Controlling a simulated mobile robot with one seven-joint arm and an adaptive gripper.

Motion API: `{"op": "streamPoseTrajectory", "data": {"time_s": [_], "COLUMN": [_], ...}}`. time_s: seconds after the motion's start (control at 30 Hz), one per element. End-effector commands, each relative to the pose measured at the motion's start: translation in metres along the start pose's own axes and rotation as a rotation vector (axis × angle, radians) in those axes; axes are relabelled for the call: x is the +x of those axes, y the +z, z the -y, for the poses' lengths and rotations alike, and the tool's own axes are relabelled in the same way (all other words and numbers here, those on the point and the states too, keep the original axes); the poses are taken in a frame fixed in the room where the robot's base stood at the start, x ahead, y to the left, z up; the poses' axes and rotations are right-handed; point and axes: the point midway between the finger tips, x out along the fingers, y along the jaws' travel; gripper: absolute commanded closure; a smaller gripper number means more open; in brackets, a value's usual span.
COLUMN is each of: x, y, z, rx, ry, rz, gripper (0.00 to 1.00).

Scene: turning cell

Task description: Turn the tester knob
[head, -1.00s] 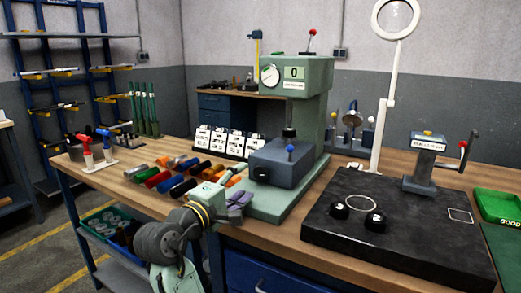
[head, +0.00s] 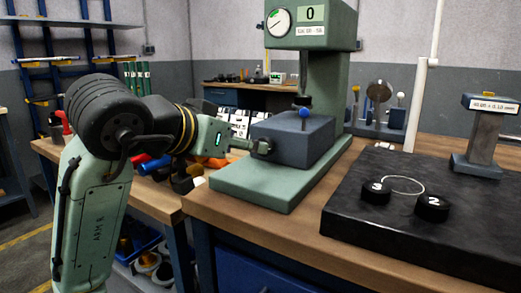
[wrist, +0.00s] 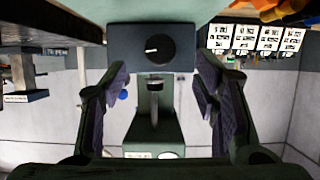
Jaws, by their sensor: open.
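The tester (head: 322,90) is a green stand with a dial and a display reading 0. A blue-grey box (head: 305,140) sits on its base. The tester knob (head: 264,146) is on the left face of the box. In the wrist view the knob (wrist: 158,47) is round and black with a white mark, centred between my fingers in the picture. My gripper (head: 250,145) is at the box's left side, facing the knob. In the wrist view my gripper (wrist: 160,70) is open and empty, with one finger on each side. I cannot tell whether it touches the knob.
A black slab (head: 400,222) with a ring and two black pucks lies to the right. Coloured cylinders (head: 153,166) and white cards (head: 232,118) lie behind my arm. Bare wooden bench (head: 262,228) shows in front.

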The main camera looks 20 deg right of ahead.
Motion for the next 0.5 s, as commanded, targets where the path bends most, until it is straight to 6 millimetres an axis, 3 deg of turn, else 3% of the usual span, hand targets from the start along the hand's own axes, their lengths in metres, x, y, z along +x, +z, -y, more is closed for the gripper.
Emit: {"op": "streamPoseTrajectory", "data": {"time_s": [0.2, 0.5], "x": [0.044, 0.076], "y": [0.000, -0.001], "z": [0.000, 0.000], "rx": [-0.004, -0.004], "ry": [0.002, 0.000], "rz": [0.000, -0.003], "gripper": [0.45, 0.45]}}
